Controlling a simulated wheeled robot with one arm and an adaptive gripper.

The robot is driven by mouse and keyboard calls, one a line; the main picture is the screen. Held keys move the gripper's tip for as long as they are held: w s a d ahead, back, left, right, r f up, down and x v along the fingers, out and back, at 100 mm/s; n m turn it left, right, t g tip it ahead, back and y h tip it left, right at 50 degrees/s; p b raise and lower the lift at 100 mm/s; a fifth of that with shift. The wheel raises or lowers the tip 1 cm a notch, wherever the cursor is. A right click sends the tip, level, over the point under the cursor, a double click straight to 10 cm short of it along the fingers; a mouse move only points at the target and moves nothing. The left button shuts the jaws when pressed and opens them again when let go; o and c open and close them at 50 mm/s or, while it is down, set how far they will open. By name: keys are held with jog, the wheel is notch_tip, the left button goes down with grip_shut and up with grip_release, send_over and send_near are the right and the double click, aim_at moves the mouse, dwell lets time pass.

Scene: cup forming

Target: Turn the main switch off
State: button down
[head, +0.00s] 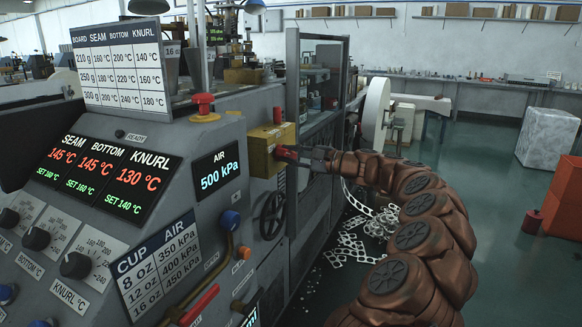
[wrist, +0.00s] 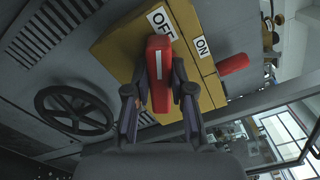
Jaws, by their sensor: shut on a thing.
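The main switch is a yellow box (head: 262,160) on the side of the grey machine, with a red lever (head: 287,154) on its front. In the wrist view the yellow box (wrist: 120,45) carries an OFF label (wrist: 161,24) and an ON label (wrist: 202,47). The red lever (wrist: 159,60) lies with its far end at the OFF label, clear of the ON label. My gripper (head: 300,156) is shut on the lever; the wrist view shows its fingers (wrist: 159,92) on both sides of it. The lever's pivot is not clear to see.
A red peg (wrist: 233,63) sticks out of the box beside the ON label. A black handwheel (head: 273,218) is just below the box. A red mushroom button (head: 204,107) stands on the machine's top. Open floor (head: 480,220) and metal scrap (head: 350,245) lie to the right.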

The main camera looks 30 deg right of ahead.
jog(key=n+b, duration=0.1)
jog(key=b, duration=0.1)
jog(key=f+n+b, duration=0.1)
jog(key=n, duration=0.1)
jog(key=shift+a+b, duration=0.1)
jog(key=shift+b, duration=0.25)
jog(key=shift+r+n+b, duration=0.1)
jog(key=shift+n+b, duration=0.85)
jog(key=shift+n, duration=0.35)
jog(key=c, duration=1)
grip_release()
jog(key=shift+r, duration=0.1)
jog(key=v, duration=1.2)
